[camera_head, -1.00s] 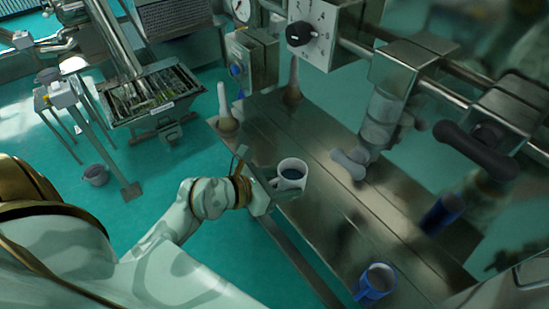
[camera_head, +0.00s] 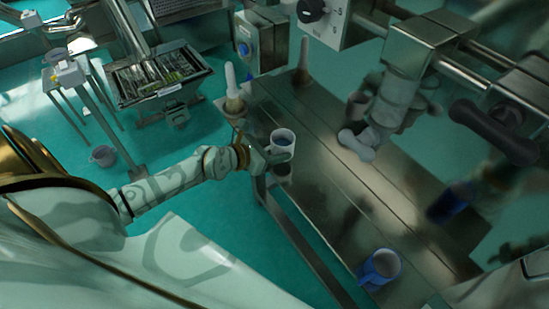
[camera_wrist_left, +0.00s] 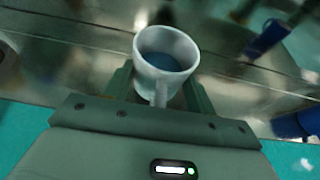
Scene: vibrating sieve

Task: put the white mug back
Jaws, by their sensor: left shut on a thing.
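The white mug (camera_head: 283,141) has a dark blue-grey inside. It is upright at the left edge of the steel bench, and I cannot tell whether its base touches the top. My left gripper (camera_head: 270,154) is shut on it from the left. In the left wrist view, the mug (camera_wrist_left: 166,62) sits between the two green fingers (camera_wrist_left: 160,90), with its handle turned towards the palm. The fingertips are partly hidden behind the mug. My right gripper does not show.
A blue mug (camera_head: 380,267) stands at the near end of the bench (camera_head: 330,200). A white cone-shaped thing (camera_head: 233,90) stands at the far left edge. A grey dumbbell-shaped knob (camera_head: 357,144) is right of the white mug. The bench between the mugs is clear.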

